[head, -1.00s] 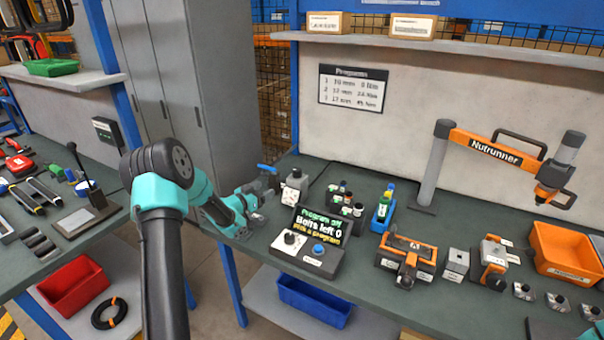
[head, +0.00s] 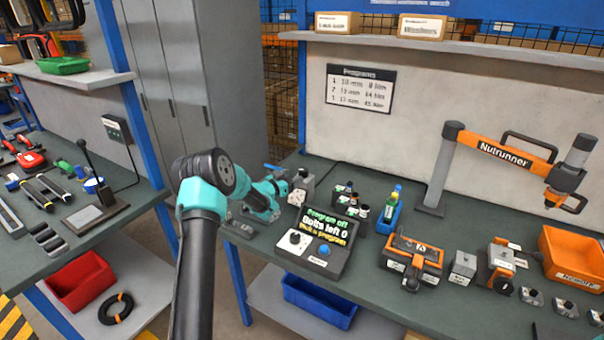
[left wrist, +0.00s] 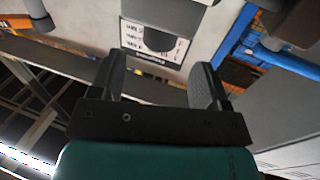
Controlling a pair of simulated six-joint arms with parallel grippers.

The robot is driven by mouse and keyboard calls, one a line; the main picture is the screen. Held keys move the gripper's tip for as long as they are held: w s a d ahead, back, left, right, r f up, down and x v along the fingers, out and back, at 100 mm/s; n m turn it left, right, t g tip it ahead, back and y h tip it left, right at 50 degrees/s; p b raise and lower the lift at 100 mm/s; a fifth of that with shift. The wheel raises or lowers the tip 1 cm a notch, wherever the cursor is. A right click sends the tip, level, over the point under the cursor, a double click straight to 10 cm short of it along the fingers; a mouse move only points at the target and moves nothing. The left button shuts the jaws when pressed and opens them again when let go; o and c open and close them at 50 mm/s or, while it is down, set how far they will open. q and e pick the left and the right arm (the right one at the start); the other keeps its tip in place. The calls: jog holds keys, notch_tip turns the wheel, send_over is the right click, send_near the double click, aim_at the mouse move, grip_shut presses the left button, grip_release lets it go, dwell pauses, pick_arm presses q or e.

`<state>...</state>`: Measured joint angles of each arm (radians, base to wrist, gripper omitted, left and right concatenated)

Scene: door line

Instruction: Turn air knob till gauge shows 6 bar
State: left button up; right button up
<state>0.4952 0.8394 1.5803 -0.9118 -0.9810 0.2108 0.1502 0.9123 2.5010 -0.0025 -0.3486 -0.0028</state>
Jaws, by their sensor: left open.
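The grey air unit (head: 304,181) stands at the back left of the right-hand bench, with a blue lever (head: 273,168) at its left. Its small white gauge face (head: 297,197) points forward; the reading is too small to tell. My left gripper (head: 284,187) is beside the unit's left side, and its fingers are hard to make out there. In the left wrist view the left gripper (left wrist: 157,76) is open, fingers spread, nothing clasped. A dark rounded shape (left wrist: 160,43) shows beyond the fingers; I cannot tell whether it is the knob. My right gripper is not in view.
A control box with screen (head: 316,243) stands in front of the unit, reading "Bolts left 0". Small bottles (head: 350,202) and a blue holder (head: 388,217) stand to its right. The Nutrunner arm (head: 505,155) is farther right. A gap separates the two benches.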

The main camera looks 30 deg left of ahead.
aim_at(303, 170)
pick_arm(q)
jog(key=x, duration=0.6)
jog(key=c, duration=0.9)
jog(key=shift+c, duration=0.2)
jog(key=shift+n+y, duration=0.6)
jog(key=shift+y, duration=0.2)
jog(key=shift+d+n+t+y, duration=0.15)
jog(key=shift+n+t+y, duration=0.15)
jog(key=shift+n+y, duration=1.35)
jog(key=shift+y, duration=0.7)
jog(key=shift+n+y, duration=0.65)
jog(key=shift+y, duration=0.7)
